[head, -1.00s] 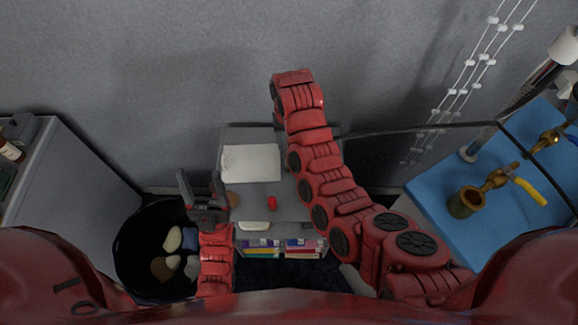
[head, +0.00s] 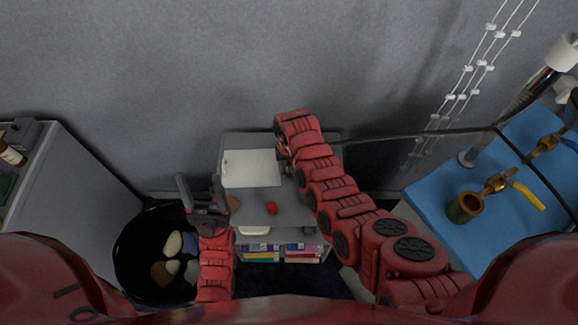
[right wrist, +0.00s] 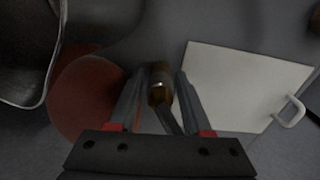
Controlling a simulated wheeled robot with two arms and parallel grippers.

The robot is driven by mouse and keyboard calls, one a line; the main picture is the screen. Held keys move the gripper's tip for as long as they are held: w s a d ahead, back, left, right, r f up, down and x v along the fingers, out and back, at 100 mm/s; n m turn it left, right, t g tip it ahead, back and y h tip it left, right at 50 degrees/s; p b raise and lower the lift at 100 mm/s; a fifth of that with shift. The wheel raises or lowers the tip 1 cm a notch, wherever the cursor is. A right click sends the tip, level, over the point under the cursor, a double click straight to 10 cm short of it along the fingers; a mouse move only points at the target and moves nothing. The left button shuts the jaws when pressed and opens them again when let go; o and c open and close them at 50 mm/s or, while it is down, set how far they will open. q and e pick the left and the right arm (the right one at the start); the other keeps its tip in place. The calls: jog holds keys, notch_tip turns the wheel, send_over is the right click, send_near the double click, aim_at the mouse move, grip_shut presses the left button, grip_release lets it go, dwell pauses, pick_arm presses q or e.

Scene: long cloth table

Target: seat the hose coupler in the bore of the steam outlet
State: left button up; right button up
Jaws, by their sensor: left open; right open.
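The hose coupler (right wrist: 157,88), a small brass-brown cylinder with a dark hose end, lies between the two fingers of my right gripper (right wrist: 160,74) in the right wrist view. The fingers are open on either side of it; contact is not clear. In the head view the right arm's end hangs over the grey trolley and mostly hides that gripper and the coupler. The steam outlet (head: 464,208), a brass cup with an open bore and a yellow lever, stands on the blue surface at right. My left gripper (head: 201,182) is open and empty, left of the trolley.
The grey trolley (head: 250,205) carries a white board (head: 251,168) and a small red object (head: 272,208). A black hose (head: 420,134) runs from the right arm's end to the blue surface (head: 430,198). A second brass valve (head: 546,144) stands behind. A black bin (head: 130,250) sits at lower left.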

jog(key=shift+c, duration=0.3)
grip_shut()
jog(key=shift+r, duration=0.1)
